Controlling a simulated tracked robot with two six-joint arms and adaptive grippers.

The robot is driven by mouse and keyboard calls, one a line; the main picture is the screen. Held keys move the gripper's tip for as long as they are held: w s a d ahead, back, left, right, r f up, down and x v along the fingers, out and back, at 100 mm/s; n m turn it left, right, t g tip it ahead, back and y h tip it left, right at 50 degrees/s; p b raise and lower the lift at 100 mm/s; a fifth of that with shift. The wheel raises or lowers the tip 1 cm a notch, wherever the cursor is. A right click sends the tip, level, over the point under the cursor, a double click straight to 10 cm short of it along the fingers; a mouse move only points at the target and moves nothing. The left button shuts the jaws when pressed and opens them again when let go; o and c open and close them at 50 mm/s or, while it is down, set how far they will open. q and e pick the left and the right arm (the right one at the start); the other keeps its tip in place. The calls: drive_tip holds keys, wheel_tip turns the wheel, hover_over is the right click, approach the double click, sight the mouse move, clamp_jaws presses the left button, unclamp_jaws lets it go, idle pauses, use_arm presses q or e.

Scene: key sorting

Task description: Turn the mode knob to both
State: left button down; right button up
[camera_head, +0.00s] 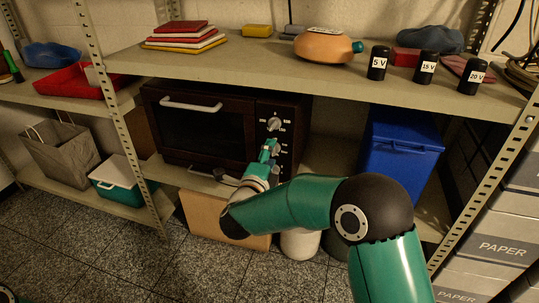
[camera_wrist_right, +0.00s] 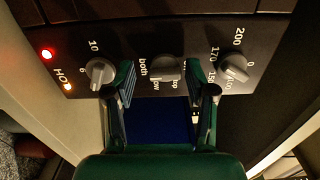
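The dark oven (camera_head: 205,125) stands on the middle shelf, with its control panel on the right side. In the right wrist view the grey mode knob (camera_wrist_right: 167,68) is the middle of three knobs. "Both" is printed to its left, "low" and "top" below it. I cannot tell exactly where its pointer stands. My right gripper (camera_wrist_right: 168,82) is open, its green fingers apart on either side of the mode knob's column. No finger clearly touches the knob. In the head view my right gripper (camera_head: 268,150) is at the panel and hides the lower knobs. My left gripper is not in view.
The temperature knob (camera_wrist_right: 235,68) and timer knob (camera_wrist_right: 100,72) flank the mode knob closely. A red light (camera_wrist_right: 47,54) and an orange light glow beside "HOT". A blue bin (camera_head: 400,150) stands right of the oven. The shelf board (camera_head: 220,58) above carries books and jars.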

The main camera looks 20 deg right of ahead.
drive_tip(key=shift+d+r, duration=0.1)
drive_tip(key=shift+r, duration=0.05)
drive_tip(key=v, duration=1.2)
idle(0.3)
